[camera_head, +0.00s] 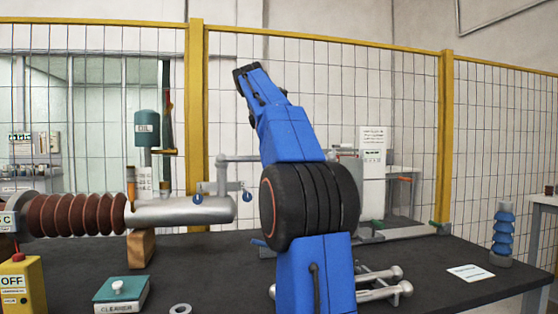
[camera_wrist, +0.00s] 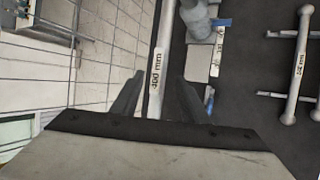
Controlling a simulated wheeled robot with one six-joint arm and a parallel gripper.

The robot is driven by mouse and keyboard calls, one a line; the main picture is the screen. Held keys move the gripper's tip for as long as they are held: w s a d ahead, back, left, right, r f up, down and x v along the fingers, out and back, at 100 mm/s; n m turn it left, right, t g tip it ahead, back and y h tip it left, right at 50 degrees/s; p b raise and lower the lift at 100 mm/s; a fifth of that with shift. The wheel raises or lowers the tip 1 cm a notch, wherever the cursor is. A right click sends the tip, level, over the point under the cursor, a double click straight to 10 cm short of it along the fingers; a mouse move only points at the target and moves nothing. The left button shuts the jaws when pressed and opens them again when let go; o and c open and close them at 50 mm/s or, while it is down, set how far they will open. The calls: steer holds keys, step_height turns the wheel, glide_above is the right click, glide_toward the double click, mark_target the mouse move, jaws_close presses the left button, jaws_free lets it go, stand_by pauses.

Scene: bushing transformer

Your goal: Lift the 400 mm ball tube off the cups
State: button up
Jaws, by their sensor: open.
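The 400 mm ball tube (camera_wrist: 160,60) is a pale grey bar with a "400 mm" label in the wrist view. It runs from the top edge down between the two dark fingers of my gripper (camera_wrist: 160,88). The fingers stand apart, one on each side of it, and I see no grip on it; their height over the tube is hard to judge. The tube's far end is out of frame and its near end is behind the gripper body. The cups under it cannot be made out. In the head view my blue arm hides the gripper.
A shorter ball-ended tube (camera_wrist: 296,70) lies on pegs at right in the wrist view. Ball-ended tubes (camera_head: 382,292) lie right of my arm. The brown ribbed bushing with its metal cylinder (camera_head: 180,211) is at left. A blue ribbed insulator (camera_head: 502,235) stands right; mesh fence behind.

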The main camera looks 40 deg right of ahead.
steer(key=shift+x, duration=1.5)
jaws_close()
steer(key=shift+r, duration=0.1)
step_height(320, 180, up, 9)
steer(key=shift+w+d+f, duration=0.1)
steer(key=shift+r, duration=0.5)
steer(key=shift+r, duration=0.1)
